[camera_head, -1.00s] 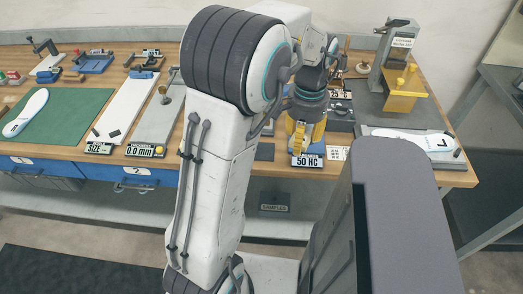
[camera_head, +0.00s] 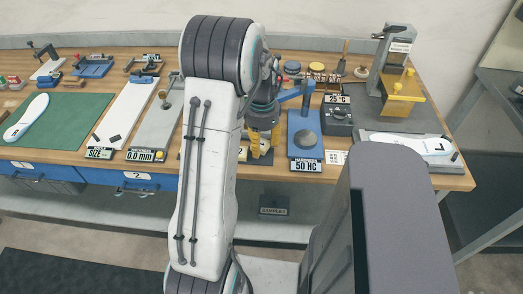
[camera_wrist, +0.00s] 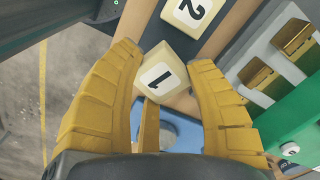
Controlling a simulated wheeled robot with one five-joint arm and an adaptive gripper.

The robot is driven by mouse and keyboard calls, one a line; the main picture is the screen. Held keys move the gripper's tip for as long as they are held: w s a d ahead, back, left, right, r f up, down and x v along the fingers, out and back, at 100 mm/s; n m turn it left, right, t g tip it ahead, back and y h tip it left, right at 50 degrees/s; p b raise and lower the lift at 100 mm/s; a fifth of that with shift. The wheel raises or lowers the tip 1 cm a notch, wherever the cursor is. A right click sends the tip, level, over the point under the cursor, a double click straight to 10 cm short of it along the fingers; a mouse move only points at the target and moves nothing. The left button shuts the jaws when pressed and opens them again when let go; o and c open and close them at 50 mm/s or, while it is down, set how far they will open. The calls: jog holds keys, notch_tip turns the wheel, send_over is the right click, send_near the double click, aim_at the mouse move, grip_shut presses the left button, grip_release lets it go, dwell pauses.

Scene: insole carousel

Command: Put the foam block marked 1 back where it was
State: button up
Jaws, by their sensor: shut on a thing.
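The cream foam block marked 1 (camera_wrist: 163,76) is between the yellow fingertips of my gripper (camera_wrist: 166,62) in the wrist view. My gripper is shut on it. In the head view my gripper (camera_head: 262,143) is low over the front of the bench, left of the blue tester labelled 50 HC, and mostly covers the block. The foam block marked 2 (camera_wrist: 190,12) lies close beside block 1 on a dark strip (camera_wrist: 232,48) in the wrist view. I cannot tell whether block 1 touches the strip.
The blue tester (camera_head: 305,143) stands just right of my gripper. A grey 0.0 mm gauge (camera_head: 160,122) stands to the left. A dark 25 °C box (camera_head: 337,118) and a white insole (camera_head: 410,143) are to the right. My arm hides part of the bench.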

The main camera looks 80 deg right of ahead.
aim_at(261, 157)
jog(key=shift+a+f+p, duration=0.1)
jog(key=shift+f+p, duration=0.2)
jog(key=shift+p, duration=0.1)
jog(key=shift+f, duration=1.55)
jog(key=shift+f, duration=0.2)
jog(key=o, duration=0.8)
jog(key=shift+r, duration=0.1)
jog(key=shift+o, duration=0.2)
jog(key=r, duration=0.9)
jog(key=shift+d+r, duration=0.2)
jog(key=shift+r, duration=0.1)
jog(key=shift+r+b, duration=0.3)
jog(key=shift+r, duration=1.05)
